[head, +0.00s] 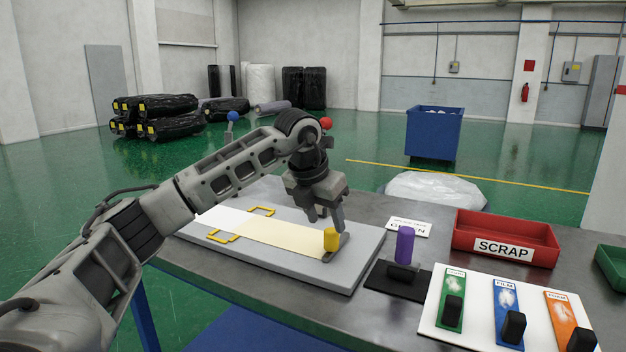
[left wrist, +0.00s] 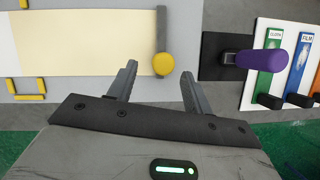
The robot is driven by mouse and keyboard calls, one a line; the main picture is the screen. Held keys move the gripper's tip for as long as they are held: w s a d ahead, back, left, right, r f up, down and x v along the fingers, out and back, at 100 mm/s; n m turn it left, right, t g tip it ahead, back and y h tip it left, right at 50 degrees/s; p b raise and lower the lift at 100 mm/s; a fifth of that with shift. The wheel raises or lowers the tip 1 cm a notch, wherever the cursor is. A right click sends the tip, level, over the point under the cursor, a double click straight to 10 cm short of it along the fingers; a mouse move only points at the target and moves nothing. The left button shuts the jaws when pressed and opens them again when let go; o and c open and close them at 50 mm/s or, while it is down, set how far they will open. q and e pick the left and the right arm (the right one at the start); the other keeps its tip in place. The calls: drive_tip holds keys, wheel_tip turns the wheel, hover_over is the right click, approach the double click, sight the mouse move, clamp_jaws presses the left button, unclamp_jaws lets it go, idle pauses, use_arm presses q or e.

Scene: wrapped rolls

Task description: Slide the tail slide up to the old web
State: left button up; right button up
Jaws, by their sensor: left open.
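The tail slide is a thin grey bar (left wrist: 161,30) with a round yellow knob (head: 330,240) at its near end. It lies on a pale grey board (head: 345,275), along the right end of a long web strip. That strip is white (head: 222,216) at the left and cream (head: 285,236) toward the slide. My left gripper (head: 326,217) points down just above the knob, fingers apart and empty. In the left wrist view the knob (left wrist: 163,65) shows between the spread fingertips (left wrist: 159,72). Whether a finger touches it I cannot tell. My right gripper is out of view.
Yellow corner brackets (head: 262,211) flank the strip. Right of the board are a purple-handled tool (head: 404,246) on a black base, a white card (head: 408,227), a red SCRAP tray (head: 505,241) and a white rack with green, blue and orange labelled holders.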

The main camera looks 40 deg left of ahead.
use_arm(q)
drive_tip(key=v, duration=1.1)
drive_tip(key=shift+r+p, duration=0.2)
drive_tip(key=shift+p, duration=0.2)
